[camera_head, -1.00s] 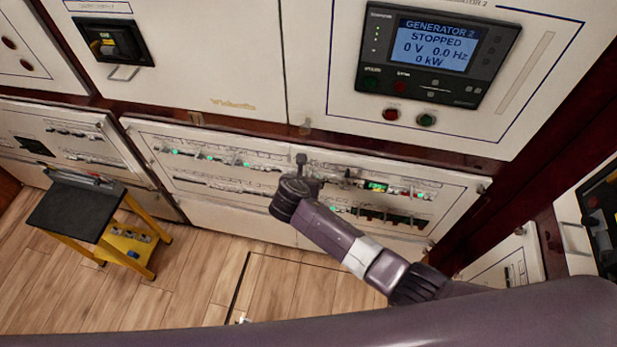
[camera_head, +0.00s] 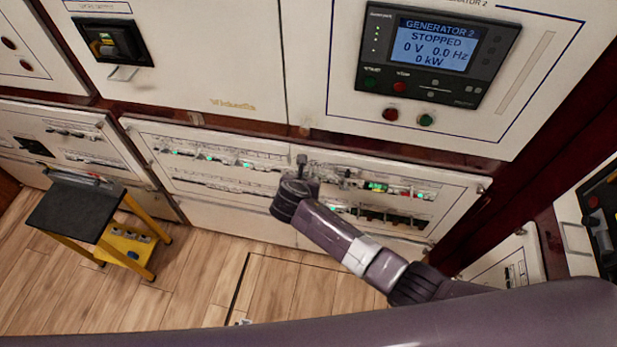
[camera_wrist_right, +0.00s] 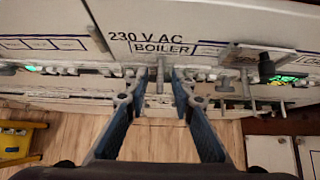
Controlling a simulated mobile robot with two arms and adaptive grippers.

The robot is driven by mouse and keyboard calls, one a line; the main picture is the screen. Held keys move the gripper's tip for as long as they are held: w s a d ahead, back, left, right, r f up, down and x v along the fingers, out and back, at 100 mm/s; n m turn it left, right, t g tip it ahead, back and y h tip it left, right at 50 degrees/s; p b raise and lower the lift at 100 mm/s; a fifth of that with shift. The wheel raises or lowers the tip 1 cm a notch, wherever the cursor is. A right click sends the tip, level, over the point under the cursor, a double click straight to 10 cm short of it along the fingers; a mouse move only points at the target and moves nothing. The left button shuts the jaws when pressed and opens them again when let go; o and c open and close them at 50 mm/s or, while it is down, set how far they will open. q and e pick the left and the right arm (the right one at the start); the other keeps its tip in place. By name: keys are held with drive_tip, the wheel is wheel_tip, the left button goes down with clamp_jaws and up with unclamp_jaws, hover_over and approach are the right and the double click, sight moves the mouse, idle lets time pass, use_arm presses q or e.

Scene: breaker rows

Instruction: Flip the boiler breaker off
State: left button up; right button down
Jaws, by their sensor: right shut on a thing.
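The boiler breaker (camera_wrist_right: 160,75) is a small grey lever under the "BOILER" label (camera_wrist_right: 163,49) in the right wrist view, below the text "230 V AC". My right gripper (camera_wrist_right: 160,84) has one blue-backed finger on each side of this lever and is shut on it. In the head view my right gripper (camera_head: 301,163) is at the upper row of the low white breaker panel (camera_head: 225,179), near its middle. The wrist hides the breaker there. My left gripper is in neither view.
More breaker levers with green lights line the panel on both sides. A generator display (camera_head: 435,45) reading "STOPPED" is above. A black-topped yellow step stool (camera_head: 75,212) stands on the wooden floor at left. The floor (camera_head: 205,275) before the panel is mostly clear.

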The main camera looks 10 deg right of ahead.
drive_tip(key=shift+s+f+t+b, duration=0.2)
drive_tip(key=shift+f+t+b, duration=0.3)
drive_tip(key=shift+b, duration=0.15)
drive_tip(key=shift+s+a+f+t+h+b, duration=0.15)
drive_tip(key=shift+f+t+h+b, duration=0.2)
drive_tip(key=shift+t+b, duration=0.9)
drive_tip(key=shift+s+f+t+h+b, duration=0.15)
drive_tip(key=shift+f+t+h+b, duration=0.35)
drive_tip(key=shift+b, duration=1.4)
drive_tip(key=shift+s+a+f+t+h+b, duration=0.15)
drive_tip(key=shift+f+t+h+b, duration=0.1)
drive_tip(key=shift+t+b, duration=1)
drive_tip(key=shift+g+b, duration=0.3)
